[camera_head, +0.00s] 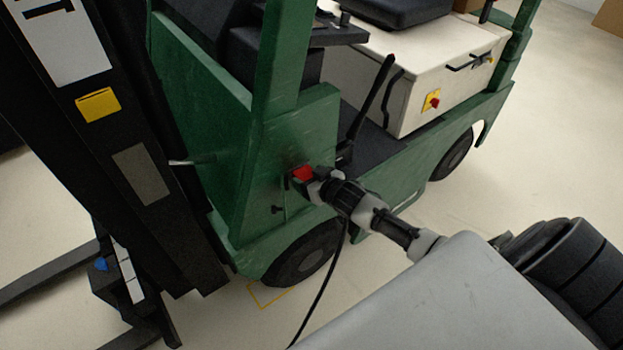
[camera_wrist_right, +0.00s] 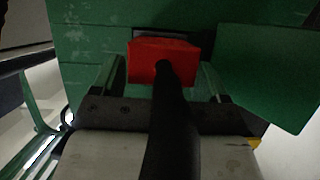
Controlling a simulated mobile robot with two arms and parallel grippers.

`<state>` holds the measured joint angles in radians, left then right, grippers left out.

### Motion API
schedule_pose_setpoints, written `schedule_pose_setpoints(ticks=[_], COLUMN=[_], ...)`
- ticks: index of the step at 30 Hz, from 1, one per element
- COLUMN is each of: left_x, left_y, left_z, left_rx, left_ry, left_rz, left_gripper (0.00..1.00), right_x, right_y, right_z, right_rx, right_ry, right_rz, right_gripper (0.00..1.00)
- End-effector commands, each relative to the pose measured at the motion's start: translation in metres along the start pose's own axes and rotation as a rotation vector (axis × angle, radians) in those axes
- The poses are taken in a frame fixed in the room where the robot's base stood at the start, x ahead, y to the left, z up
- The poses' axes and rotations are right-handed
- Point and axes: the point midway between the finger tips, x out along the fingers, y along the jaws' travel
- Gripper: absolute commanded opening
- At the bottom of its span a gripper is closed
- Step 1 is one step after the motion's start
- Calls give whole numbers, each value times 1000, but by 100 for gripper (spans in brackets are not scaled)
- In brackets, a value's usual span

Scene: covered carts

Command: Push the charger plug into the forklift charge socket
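The red charger plug (camera_head: 302,172) is at the green forklift's side panel, just above the front wheel. It also shows in the right wrist view (camera_wrist_right: 147,62), with a black cable running from its back towards the camera. My right gripper (camera_head: 314,181) has its two fingers on either side of the plug and is shut on it. The dark edge of the charge socket (camera_wrist_right: 165,32) shows just above the plug; the plug hides the rest. The plug is in line with the socket, but I cannot tell how deep it sits. My left gripper is out of view.
A green flap (camera_wrist_right: 268,75) stands right of the socket in the wrist view. The black mast (camera_head: 130,150) rises at the left in the head view. A black cable (camera_head: 325,285) hangs below my right wrist. The front wheel (camera_head: 302,255) is below; pale floor lies around.

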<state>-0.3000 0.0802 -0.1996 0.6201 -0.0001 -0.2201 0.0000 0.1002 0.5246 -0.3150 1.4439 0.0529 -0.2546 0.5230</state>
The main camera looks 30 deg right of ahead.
Motion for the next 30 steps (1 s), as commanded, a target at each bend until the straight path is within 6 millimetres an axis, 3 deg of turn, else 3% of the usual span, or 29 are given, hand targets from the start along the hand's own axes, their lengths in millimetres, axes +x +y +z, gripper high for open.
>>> schedule_pose_setpoints(ticks=[2, 14, 30], left_x=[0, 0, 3], left_y=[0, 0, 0], left_z=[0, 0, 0], left_rx=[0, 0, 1], left_ry=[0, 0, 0], left_rz=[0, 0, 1], left_gripper=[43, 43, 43], right_x=[0, -9, -98], right_y=[0, 0, 0], right_z=[0, 3, 2], right_rx=[0, 0, 0], right_ry=[-1, -4, -3], right_rz=[0, -1, 0], right_gripper=[86, 86, 86])
